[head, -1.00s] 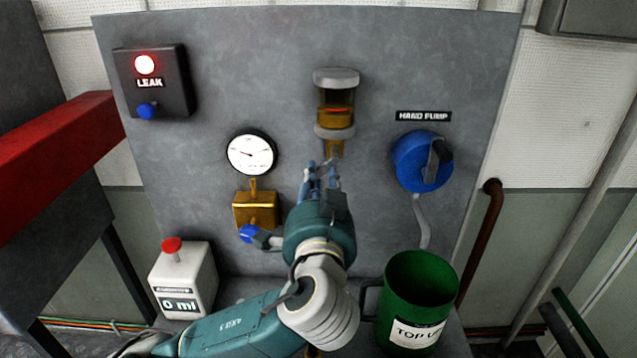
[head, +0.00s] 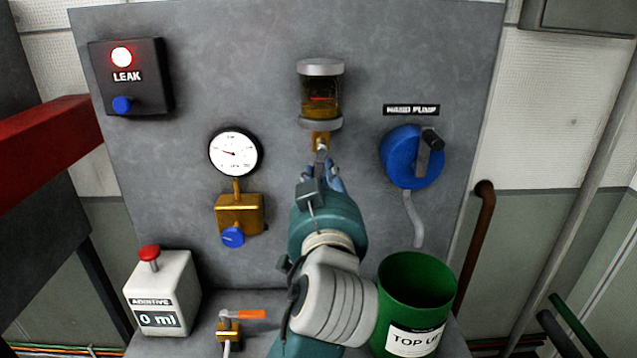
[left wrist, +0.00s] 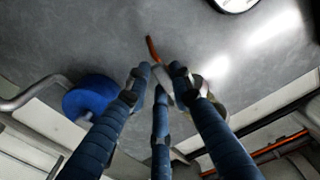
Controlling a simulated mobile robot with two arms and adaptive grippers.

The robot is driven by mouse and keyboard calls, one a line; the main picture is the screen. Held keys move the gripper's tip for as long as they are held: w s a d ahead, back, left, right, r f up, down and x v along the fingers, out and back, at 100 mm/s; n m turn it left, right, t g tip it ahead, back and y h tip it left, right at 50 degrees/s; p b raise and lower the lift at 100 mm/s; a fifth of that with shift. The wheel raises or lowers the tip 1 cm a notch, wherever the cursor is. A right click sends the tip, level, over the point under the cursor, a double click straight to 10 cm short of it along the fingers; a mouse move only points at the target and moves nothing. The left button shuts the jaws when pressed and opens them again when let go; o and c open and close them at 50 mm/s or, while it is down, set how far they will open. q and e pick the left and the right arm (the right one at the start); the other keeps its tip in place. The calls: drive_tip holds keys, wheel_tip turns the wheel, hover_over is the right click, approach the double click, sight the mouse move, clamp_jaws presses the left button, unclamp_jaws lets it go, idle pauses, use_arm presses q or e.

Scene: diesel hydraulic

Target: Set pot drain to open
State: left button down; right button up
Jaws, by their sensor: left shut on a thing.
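The glass pot (head: 322,95) with amber liquid and a red line hangs on the grey panel, with a brass drain fitting (head: 320,138) below it. My left gripper (head: 321,170) is just under this fitting, shut on the small drain lever. In the left wrist view its fingers (left wrist: 158,78) close around a pale metal part, and an orange lever tip (left wrist: 152,48) sticks out beyond them. The hand hides most of the lever in the head view, so its exact angle cannot be told. My right gripper is not in view.
The blue hand pump (head: 405,158) is right of the hand, above the green TOP UP can (head: 418,285). A gauge (head: 235,153) and brass block (head: 240,212) are left. A white additive bottle (head: 162,290) and an orange-handled valve (head: 240,315) are low left.

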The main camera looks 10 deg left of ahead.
use_arm(q)
drive_tip(key=shift+r, duration=0.2)
idle(0.3)
drive_tip(key=c, duration=1.5)
unclamp_jaws()
drive_tip(key=shift+f, duration=0.1)
